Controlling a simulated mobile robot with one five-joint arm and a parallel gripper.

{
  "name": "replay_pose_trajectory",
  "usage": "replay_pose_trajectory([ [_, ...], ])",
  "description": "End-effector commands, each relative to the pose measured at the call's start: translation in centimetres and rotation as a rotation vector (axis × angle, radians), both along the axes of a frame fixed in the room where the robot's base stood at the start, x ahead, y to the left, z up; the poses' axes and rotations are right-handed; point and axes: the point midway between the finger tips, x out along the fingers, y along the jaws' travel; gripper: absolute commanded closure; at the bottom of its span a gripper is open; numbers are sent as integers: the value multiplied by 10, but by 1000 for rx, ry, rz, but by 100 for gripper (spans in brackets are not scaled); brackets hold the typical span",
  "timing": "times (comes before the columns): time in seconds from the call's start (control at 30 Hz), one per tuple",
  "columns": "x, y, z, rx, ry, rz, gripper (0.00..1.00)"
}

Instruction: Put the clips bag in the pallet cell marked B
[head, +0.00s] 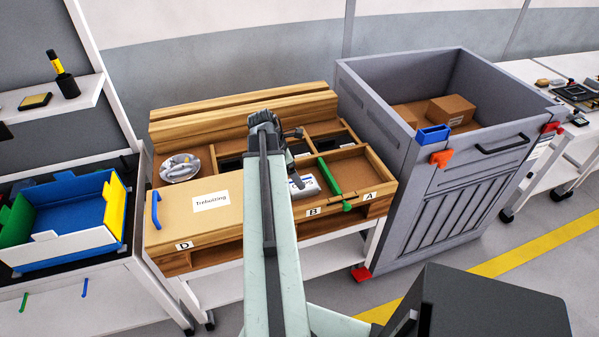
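The wooden pallet (375,172) is split into cells, with front labels D, B and A. The label B (312,211) is on its front edge, right of my arm. A white packet with dark blue print (306,187) lies in the cell behind that label, partly hidden by my arm. A clear, greyish bag (180,167) lies at the pallet's left back. I cannot tell which of the two is the clips bag. My gripper (294,160) is over the middle of the pallet, above and behind the white packet. Its fingertips are too small and covered to read.
A green bar (329,177) lies between cells B and A. A tall grey bin (425,150) with cartons stands close on the right. A blue tray (72,213) is at left.

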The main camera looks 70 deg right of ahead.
Motion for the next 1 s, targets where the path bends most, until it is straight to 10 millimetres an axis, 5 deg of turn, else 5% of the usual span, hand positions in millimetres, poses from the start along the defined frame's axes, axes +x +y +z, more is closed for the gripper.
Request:
replay_pose_trajectory([
  [0.03, 4, 3, 24, 1, 0, 2, 6],
  [0.2, 12, 10, 44, 1, 1, 1, 6],
  [1.0, 14, 12, 43, 1, 1, 1, 6],
])
